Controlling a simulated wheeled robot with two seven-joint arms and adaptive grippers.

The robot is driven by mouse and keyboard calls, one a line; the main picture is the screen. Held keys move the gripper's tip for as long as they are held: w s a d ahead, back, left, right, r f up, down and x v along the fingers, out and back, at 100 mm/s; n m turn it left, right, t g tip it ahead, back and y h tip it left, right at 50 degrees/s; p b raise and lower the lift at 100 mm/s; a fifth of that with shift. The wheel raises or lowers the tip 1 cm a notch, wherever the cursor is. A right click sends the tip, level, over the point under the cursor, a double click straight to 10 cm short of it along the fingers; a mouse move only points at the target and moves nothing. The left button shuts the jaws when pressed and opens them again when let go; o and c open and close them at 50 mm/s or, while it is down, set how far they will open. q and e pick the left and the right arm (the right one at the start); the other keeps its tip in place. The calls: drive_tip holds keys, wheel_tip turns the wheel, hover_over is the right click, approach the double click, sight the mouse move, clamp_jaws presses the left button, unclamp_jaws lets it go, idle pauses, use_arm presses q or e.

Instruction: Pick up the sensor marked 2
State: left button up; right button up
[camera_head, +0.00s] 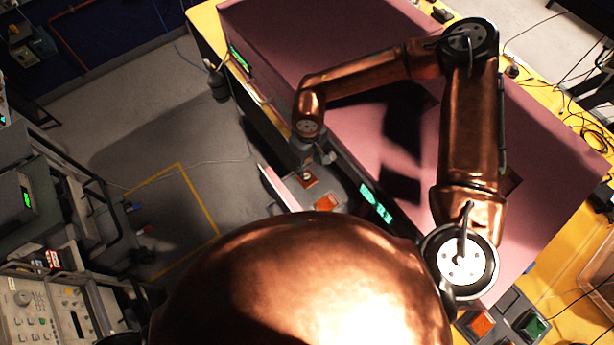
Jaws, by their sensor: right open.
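I cannot make out a sensor marked 2, and no number can be read at this size. My right arm is copper-coloured and reaches over the pink foam enclosure (275,50). Its wrist bends down on the enclosure's left side. My right gripper (306,167) is small and dark in this view, open, just above a grey unit with two orange squares (327,203). I cannot tell whether it touches the unit. The wrist and arm hide part of the enclosure and of what lies beneath. My left gripper is not in view.
A green-lit display (375,203) is on the enclosure's near side. A control box with an orange button (481,323) and a green button (533,324) sits at lower right on the yellow table (571,315). Instruments (35,310) stand at left. Grey floor lies between.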

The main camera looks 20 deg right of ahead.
sight(306, 176)
drive_tip(key=f, duration=0.2)
drive_tip(key=f+p, duration=0.1)
drive_tip(key=f, duration=0.1)
drive_tip(key=f+p, duration=0.1)
drive_tip(key=f, duration=0.1)
drive_tip(key=shift+a+f, duration=0.1)
drive_tip(key=shift+a, duration=0.2)
drive_tip(key=shift+f, duration=0.4)
clamp_jaws()
